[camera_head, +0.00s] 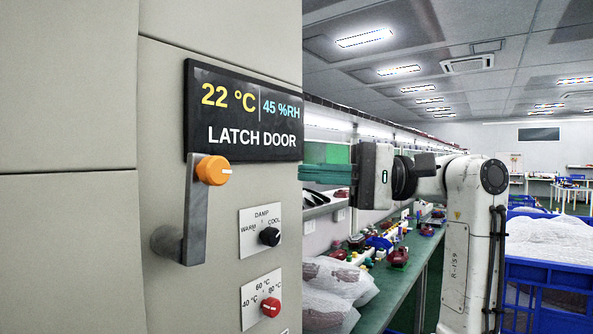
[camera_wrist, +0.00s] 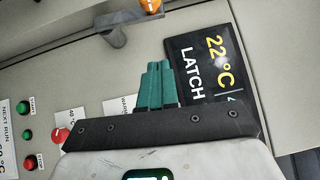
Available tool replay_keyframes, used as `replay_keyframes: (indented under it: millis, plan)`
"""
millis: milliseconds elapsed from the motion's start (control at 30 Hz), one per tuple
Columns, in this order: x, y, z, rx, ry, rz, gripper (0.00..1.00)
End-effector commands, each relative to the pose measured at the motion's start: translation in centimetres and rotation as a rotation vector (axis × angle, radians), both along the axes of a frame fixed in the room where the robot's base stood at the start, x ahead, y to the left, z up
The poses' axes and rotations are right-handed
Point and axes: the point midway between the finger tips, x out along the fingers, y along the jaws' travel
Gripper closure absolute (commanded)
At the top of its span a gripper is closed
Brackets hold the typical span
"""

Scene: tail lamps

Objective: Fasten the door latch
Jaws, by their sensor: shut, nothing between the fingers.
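The door latch is a grey lever (camera_head: 195,222) with an orange knob (camera_head: 212,170) at its upper end, on a beige cabinet front. The lever stands upright, with its grey pivot (camera_head: 166,243) at the lower end. In the wrist view the knob (camera_wrist: 151,6) and the grey lever (camera_wrist: 124,28) show at the top edge, partly cut off. My gripper (camera_head: 304,172) has green fingers and is shut and empty. It is right of the knob, by the cabinet's right edge, apart from the lever. Its fingertips also show in the wrist view (camera_wrist: 157,66), below the knob.
A black display (camera_head: 243,112) above the lever reads "LATCH DOOR", 22 °C and 45 %RH. A black dial (camera_head: 269,236) and a red dial (camera_head: 270,307) stick out below right of the lever. A green workbench (camera_head: 378,306) with parts and bags lies behind at the right.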

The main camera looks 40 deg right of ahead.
Motion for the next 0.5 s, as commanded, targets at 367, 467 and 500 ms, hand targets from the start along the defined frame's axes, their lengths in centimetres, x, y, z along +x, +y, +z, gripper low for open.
replay_keyframes:
  millis: [367,467,500]
  plan:
    - [3.3,6.7,0.6,-0.002,0.001,0.003,1.0]
    - [3.5,8.2,0.7,-0.003,-0.002,0.002,1.0]
    - [3.3,8.8,0.7,-0.003,-0.001,0.002,1.0]
